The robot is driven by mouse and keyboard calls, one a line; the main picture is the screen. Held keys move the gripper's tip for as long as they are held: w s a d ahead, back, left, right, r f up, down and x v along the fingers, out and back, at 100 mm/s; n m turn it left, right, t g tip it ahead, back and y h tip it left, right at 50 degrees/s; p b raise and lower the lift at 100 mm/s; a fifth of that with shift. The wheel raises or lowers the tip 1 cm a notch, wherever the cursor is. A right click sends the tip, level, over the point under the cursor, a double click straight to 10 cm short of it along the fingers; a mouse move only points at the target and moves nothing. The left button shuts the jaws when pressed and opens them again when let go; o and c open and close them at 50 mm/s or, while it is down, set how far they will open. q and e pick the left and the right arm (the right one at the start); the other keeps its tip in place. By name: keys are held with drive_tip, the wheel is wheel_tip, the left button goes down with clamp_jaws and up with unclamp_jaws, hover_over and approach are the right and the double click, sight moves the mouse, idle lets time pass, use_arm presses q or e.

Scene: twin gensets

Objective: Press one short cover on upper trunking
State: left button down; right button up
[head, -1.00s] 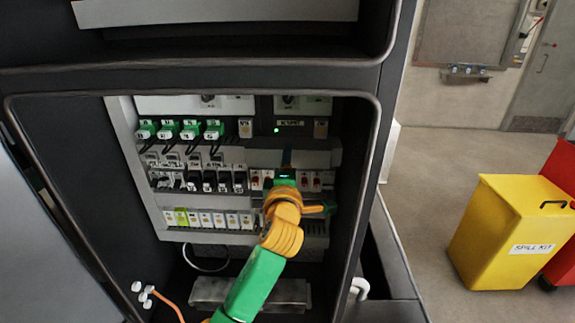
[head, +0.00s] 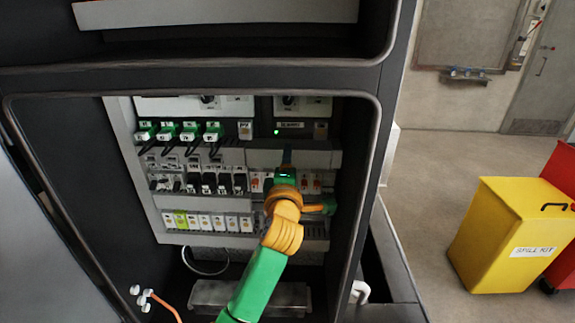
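In the head view the upper trunking (head: 226,155) runs across the open cabinet below the green connectors. Its left part is uncovered, with dark wires entering it. A plain grey short cover (head: 262,158) lies along its right part. I cannot tell whether it is fully seated. My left gripper (head: 287,157) points up at the middle of this cover, with its dark fingertip end in front of or against it. The fingers are seen nearly edge-on, so their opening does not show. My wrist hides part of the breaker row below. My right gripper is out of view.
Green connectors (head: 190,132) stand above the trunking and dark breakers (head: 208,183) below it. The cabinet frame (head: 362,200) bounds the opening on the right. An orange cable (head: 165,303) hangs at lower left. A yellow spill kit bin (head: 505,235) stands outside on the floor.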

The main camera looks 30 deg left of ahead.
use_arm(q)
drive_tip(key=shift+w, duration=0.15)
idle(0.5)
drive_tip(key=shift+c, duration=0.2)
unclamp_jaws()
